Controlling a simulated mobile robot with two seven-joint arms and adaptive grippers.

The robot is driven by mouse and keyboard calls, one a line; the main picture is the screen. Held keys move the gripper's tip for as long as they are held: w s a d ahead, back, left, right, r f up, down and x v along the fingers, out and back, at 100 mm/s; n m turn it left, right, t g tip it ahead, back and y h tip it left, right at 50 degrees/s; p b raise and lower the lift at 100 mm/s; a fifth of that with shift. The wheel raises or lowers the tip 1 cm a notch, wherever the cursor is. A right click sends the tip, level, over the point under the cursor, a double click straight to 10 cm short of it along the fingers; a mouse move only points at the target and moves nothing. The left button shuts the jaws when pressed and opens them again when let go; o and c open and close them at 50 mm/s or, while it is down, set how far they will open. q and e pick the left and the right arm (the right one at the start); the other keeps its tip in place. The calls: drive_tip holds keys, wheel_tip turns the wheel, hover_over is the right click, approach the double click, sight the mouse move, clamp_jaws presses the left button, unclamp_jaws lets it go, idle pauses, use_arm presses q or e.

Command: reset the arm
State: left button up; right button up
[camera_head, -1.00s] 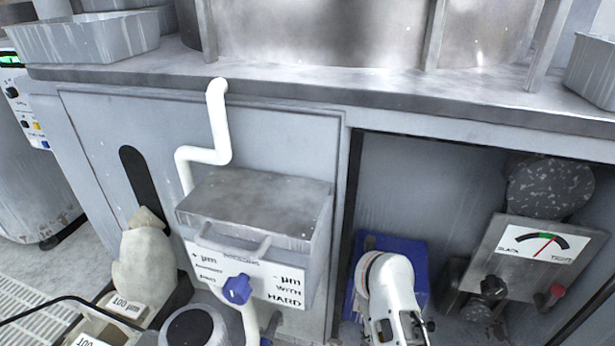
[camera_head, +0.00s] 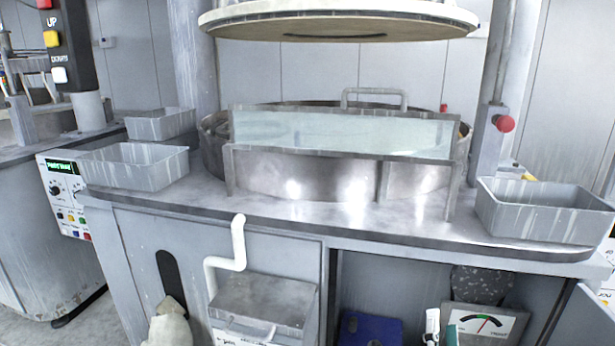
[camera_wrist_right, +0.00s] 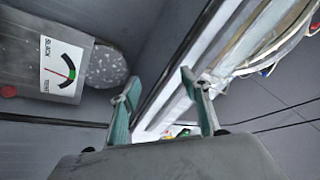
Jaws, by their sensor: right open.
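My right gripper (camera_head: 433,326) shows only in small part at the bottom edge of the head view, in front of the open bay under the counter. In the right wrist view its two teal-grey fingers (camera_wrist_right: 160,82) stand apart with nothing between them. The slack/tight gauge (camera_head: 482,324) is just right of the gripper in the head view. It also shows at the upper left of the wrist view (camera_wrist_right: 62,72).
The metal counter (camera_head: 330,221) overhangs the bay. Grey trays stand on it at left (camera_head: 135,167) and right (camera_head: 545,212). A clear guard (camera_head: 340,133) fronts the round basin under a raised disc (camera_head: 335,22). A blue object (camera_head: 370,328) sits low in the bay.

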drive_tip(key=s+a+f+n+g+y+p, duration=0.1)
drive_tip(key=s+a+f+n+y+p, duration=0.15)
drive_tip(key=s+a+n+y, duration=0.4)
use_arm(q)
drive_tip(key=s+a+m+g+y+p, duration=0.1)
drive_tip(key=s+a+y+p, duration=0.1)
drive_tip(key=a+p, duration=0.3)
drive_tip(key=shift+s+a+g+p, duration=0.3)
drive_tip(key=shift+a+p, duration=0.1)
drive_tip(key=shift+a, duration=0.6)
use_arm(e)
drive_tip(key=s+a+f+n+g+y, duration=0.2)
drive_tip(key=s+f+n+g, duration=0.7)
drive_tip(key=s+f, duration=0.6)
drive_tip(key=s+n+y, duration=0.1)
drive_tip(key=s+n, duration=0.1)
drive_tip(key=s, duration=0.2)
drive_tip(key=shift+s+a+f+g, duration=0.2)
drive_tip(key=shift+s+g, duration=0.05)
drive_tip(key=shift+g, duration=0.05)
